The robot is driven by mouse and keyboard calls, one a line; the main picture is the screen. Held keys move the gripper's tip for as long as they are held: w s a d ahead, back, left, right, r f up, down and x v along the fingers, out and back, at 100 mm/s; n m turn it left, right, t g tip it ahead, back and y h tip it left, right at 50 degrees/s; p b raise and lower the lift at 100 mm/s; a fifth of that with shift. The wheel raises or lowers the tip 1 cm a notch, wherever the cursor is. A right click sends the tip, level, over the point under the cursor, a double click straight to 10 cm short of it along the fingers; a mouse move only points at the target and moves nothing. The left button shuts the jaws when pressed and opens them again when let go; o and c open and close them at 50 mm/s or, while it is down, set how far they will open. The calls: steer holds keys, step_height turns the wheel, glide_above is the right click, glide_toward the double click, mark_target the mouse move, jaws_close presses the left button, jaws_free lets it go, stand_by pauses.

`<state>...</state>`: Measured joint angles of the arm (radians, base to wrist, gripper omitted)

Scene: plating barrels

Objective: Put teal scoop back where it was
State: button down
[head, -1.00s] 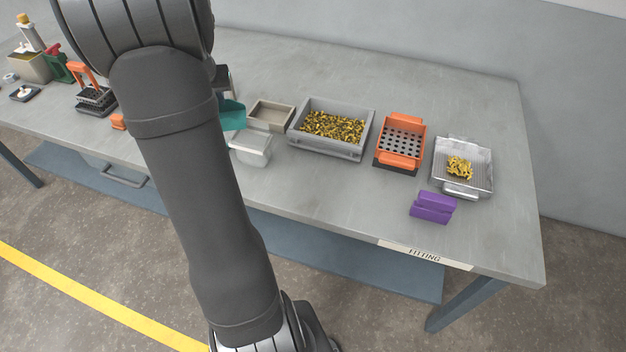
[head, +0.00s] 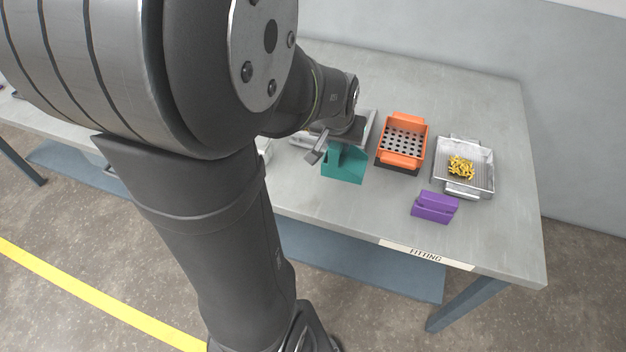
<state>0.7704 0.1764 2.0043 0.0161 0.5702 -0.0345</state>
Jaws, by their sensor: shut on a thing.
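The teal scoop (head: 344,166) is in the head view, in front of and over the grey bin (head: 369,127), just left of the orange perforated basket. My gripper (head: 335,140) is shut on the teal scoop from above. My arm hides most of the grey bin and everything to its left. I cannot tell whether the scoop touches the table or hangs above it.
An orange perforated basket (head: 403,141) stands right of the scoop on a dark base. Farther right is a metal tray (head: 478,181) with yellow pieces (head: 461,168). A purple block (head: 434,207) sits near the front edge of the grey table (head: 490,105). The table's back right is clear.

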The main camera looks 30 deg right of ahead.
steer(key=shift+s+d+f, duration=0.1)
steer(key=shift+s+d, duration=0.05)
steer(key=shift+s, duration=0.4)
steer(key=shift+s+d+f, duration=0.1)
steer(key=shift+s+d, duration=0.05)
steer(key=shift+s, duration=0.35)
steer(key=shift+w+a+f, duration=0.9)
steer(key=shift+w+f, duration=0.75)
steer(key=shift+f, duration=0.15)
steer(key=shift+w+a+f, duration=0.85)
steer(key=shift+w+f, duration=0.85)
steer(key=shift+f, duration=0.15)
steer(key=shift+w+a+f, duration=0.9)
steer(key=shift+w+f, duration=0.75)
steer(key=shift+f, duration=0.15)
steer(key=shift+f, duration=0.15)
steer(key=c, duration=1.2)
jaws_free()
steer(key=v, duration=1.2)
